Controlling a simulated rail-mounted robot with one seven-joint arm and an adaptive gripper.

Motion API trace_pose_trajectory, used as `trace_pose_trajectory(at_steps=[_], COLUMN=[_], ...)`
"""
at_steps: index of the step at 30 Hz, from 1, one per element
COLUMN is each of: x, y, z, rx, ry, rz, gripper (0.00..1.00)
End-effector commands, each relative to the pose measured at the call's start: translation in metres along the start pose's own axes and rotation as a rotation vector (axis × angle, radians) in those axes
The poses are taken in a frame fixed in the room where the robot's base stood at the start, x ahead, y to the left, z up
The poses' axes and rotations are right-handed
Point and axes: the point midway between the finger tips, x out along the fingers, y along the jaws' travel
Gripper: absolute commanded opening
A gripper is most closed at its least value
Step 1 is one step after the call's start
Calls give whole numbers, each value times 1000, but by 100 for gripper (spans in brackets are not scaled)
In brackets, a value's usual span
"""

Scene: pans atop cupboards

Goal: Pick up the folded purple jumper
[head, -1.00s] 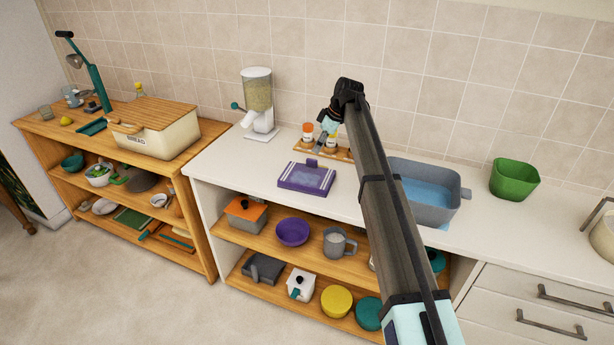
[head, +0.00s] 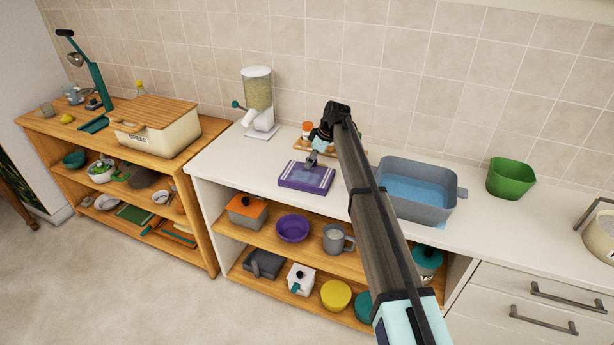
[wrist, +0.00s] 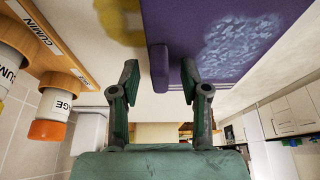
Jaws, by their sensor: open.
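The folded purple jumper (head: 305,180) lies flat on the white counter, with white stripes at its sides and a paler patch in its middle. In the wrist view the jumper (wrist: 222,70) fills the upper right, with a narrow raised purple piece (wrist: 158,68) at its near end. My gripper (head: 311,162) is at the jumper's back edge. In the wrist view my gripper (wrist: 160,82) is open, and the raised piece shows between its two fingers. I cannot tell whether either finger touches it. My gripper hides part of the jumper's back edge in the head view.
A wooden spice rack (head: 352,153) with orange-capped jars (wrist: 50,118) stands close beside my gripper. A cereal dispenser (head: 258,100) is behind left. A grey basin (head: 400,205) and green bowl (head: 511,178) stand to the right. Bare counter (head: 235,163) lies left of the jumper.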

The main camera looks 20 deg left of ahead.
Motion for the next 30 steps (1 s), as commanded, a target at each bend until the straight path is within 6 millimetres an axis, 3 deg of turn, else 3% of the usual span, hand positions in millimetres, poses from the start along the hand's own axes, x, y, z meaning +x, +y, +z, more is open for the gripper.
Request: trace_pose_trajectory(at_steps=[2, 6, 22, 30], x=[0, 0, -4, -30], y=[0, 0, 0, 1], z=[0, 0, -2, -13], rx=[0, 0, 0, 0], ry=[0, 0, 1, 1], rz=[0, 0, 0, 2], gripper=[46, 0, 0, 0])
